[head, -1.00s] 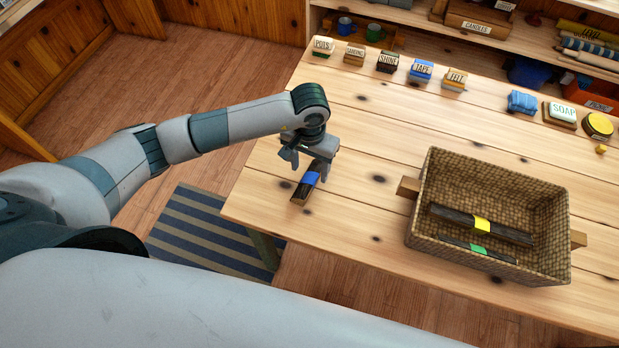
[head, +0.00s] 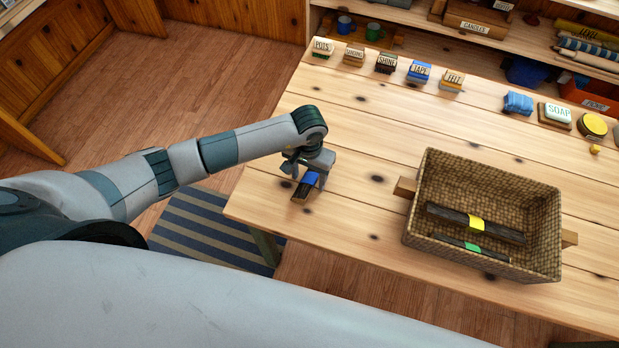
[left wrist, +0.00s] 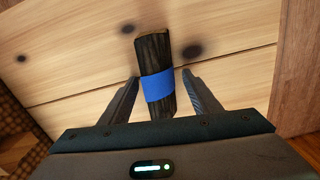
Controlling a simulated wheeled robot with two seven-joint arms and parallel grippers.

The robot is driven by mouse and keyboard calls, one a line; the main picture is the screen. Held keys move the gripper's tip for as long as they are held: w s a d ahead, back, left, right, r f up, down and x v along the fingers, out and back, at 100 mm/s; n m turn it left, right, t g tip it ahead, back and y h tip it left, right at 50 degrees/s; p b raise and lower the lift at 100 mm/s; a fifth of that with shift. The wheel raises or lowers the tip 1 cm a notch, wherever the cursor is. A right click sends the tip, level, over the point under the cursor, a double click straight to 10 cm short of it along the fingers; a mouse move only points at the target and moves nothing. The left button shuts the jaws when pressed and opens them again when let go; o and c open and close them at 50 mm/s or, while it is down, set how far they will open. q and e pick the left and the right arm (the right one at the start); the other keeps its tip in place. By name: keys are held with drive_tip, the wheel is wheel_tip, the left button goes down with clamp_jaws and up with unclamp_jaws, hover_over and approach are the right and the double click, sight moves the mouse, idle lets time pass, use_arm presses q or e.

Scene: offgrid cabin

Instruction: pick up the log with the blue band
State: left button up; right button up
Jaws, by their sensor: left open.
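The log with the blue band (head: 301,190) lies on the wooden table near its left edge. It is dark with a pale cut end. In the left wrist view the log (left wrist: 153,55) lies lengthwise between the two fingers, its blue band (left wrist: 158,86) level with the fingertips. My left gripper (head: 308,177) is open and low over the log, and in the left wrist view its fingers (left wrist: 160,78) stand on either side with gaps visible. The gripper hides part of the log in the head view. My right gripper is not in view.
A wicker basket (head: 425,185) with wooden handles stands to the right, holding a yellow-banded log (head: 500,229) and a green-banded log (head: 445,239). Several small labelled blocks line the far side of the table, with a soap block (head: 558,114) among them. The table between the log and the basket is clear.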

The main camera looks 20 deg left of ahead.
sight(312, 177)
use_arm(q)
drive_tip(key=shift+c, duration=0.4)
drive_tip(key=c, duration=1.1)
drive_tip(key=shift+c, duration=0.2)
drive_tip(key=shift+r, duration=0.1)
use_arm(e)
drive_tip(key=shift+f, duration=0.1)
